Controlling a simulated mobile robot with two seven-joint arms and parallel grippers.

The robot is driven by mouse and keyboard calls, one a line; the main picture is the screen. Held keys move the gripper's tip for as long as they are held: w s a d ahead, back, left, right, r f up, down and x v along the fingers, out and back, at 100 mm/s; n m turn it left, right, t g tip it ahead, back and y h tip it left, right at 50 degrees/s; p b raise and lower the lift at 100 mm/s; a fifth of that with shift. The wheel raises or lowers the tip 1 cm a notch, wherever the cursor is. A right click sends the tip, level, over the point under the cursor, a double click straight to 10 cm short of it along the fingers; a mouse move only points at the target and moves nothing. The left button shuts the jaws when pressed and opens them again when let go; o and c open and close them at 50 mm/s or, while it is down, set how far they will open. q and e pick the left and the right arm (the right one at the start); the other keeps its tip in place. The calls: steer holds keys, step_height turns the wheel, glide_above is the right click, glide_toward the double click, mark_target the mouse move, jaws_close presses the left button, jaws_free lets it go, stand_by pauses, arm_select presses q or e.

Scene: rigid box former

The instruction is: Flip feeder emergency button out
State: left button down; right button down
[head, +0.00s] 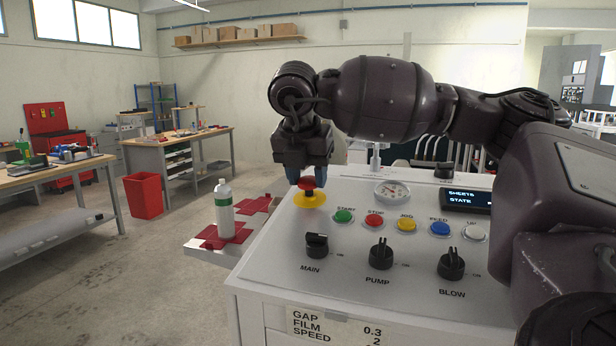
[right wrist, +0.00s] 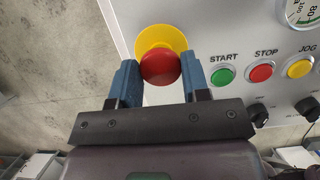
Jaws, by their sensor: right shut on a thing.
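The emergency button is a red mushroom knob on a yellow base (head: 311,200) at the back left corner of the white control panel. In the right wrist view its red knob (right wrist: 160,68) sits between the two blue fingers. My right gripper (head: 307,178) reaches down from above and is shut on the red knob, with a finger on each side. In the right wrist view the gripper (right wrist: 159,80) shows the knob near its fingertips. The left gripper is in neither view.
Coloured push buttons, starting with a green START button (head: 343,216), run along the panel right of the knob. A pressure gauge (head: 392,191) and black rotary switches (head: 381,254) are nearby. A white bottle (head: 224,208) stands on the ledge left of the panel.

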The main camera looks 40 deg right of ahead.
steer(key=shift+r, duration=0.25)
steer(key=c, duration=0.6)
jaws_free()
steer(key=shift+s, duration=0.1)
steer(key=p+v, duration=0.1)
steer(key=v, duration=0.9)
steer(key=shift+s+a+r, duration=0.1)
steer(key=shift+a+r, duration=0.05)
steer(key=shift+r, duration=0.25)
steer(key=shift+f, duration=0.1)
